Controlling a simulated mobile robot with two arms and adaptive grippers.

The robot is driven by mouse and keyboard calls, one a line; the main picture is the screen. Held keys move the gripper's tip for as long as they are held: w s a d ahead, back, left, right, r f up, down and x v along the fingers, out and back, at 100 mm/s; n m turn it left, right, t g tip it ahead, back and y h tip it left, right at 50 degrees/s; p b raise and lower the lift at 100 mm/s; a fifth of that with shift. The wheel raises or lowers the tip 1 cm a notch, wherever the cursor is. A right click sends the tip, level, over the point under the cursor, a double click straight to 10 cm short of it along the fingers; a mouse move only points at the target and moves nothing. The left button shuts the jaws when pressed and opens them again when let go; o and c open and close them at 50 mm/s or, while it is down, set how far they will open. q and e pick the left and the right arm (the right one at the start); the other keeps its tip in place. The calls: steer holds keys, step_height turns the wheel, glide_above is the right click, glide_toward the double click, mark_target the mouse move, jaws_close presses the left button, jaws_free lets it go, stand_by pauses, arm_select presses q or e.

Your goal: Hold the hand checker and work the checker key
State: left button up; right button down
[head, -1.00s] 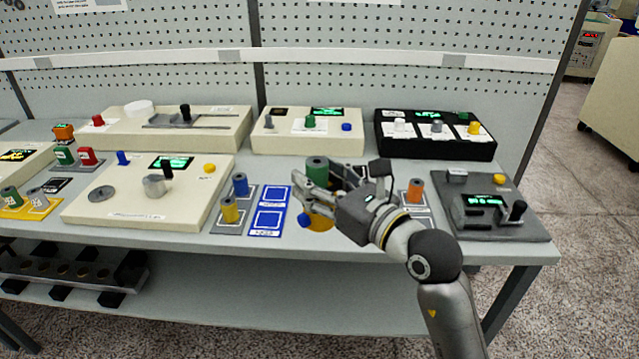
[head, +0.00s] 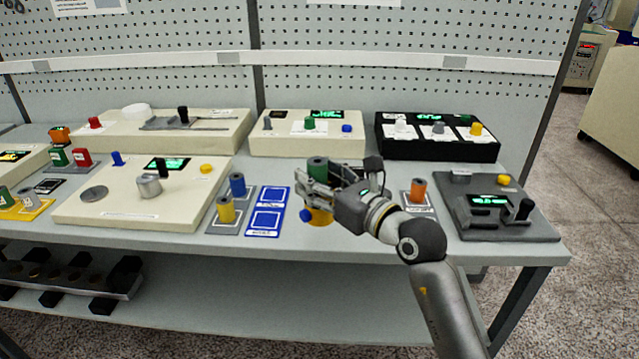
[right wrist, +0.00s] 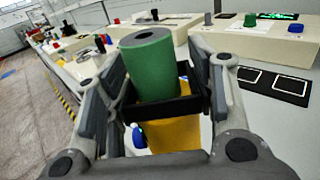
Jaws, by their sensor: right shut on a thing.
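The hand checker looks like a yellow body (head: 321,216) with a blue key (head: 306,215) on its left side and a green spindle (head: 317,168) standing in its top. In the right wrist view, the green spindle (right wrist: 147,65) rises between the fingers above a black collar (right wrist: 165,110). The yellow body (right wrist: 174,134) and the blue key (right wrist: 138,136) show below. My right gripper (head: 318,183) is shut on the hand checker, with a finger on either side. The fingers partly hide it, and I cannot tell whether its base touches the table. My left gripper is not in view.
Blue pads (head: 268,221) and a grey mat with blue and yellow spindles (head: 226,210) lie to the left. An orange spindle (head: 417,191) and a dark grey tester (head: 500,222) stand to the right. Cream consoles (head: 140,208) and a black box (head: 437,150) surround the rest.

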steer(key=shift+w+f+b, duration=1.1)
steer(key=shift+w+f, duration=0.1)
steer(key=shift+w, duration=0.1)
arm_select(q)
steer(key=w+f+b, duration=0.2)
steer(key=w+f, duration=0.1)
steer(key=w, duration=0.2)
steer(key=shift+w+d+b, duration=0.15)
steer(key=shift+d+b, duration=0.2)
steer(key=shift+b, duration=0.05)
arm_select(e)
steer(key=shift+w+a+f, duration=0.1)
steer(key=shift+w+f, duration=0.5)
steer(key=shift+w, duration=0.25)
steer(key=shift+w+a+f, duration=0.1)
steer(key=shift+w+f, duration=0.5)
steer(key=shift+w, duration=0.2)
steer(key=shift+f, duration=0.45)
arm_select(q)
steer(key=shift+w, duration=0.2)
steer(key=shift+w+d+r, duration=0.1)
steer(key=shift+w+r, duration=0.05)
arm_select(e)
steer(key=shift+f, duration=0.2)
arm_select(q)
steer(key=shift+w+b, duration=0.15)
steer(key=shift+b, duration=0.15)
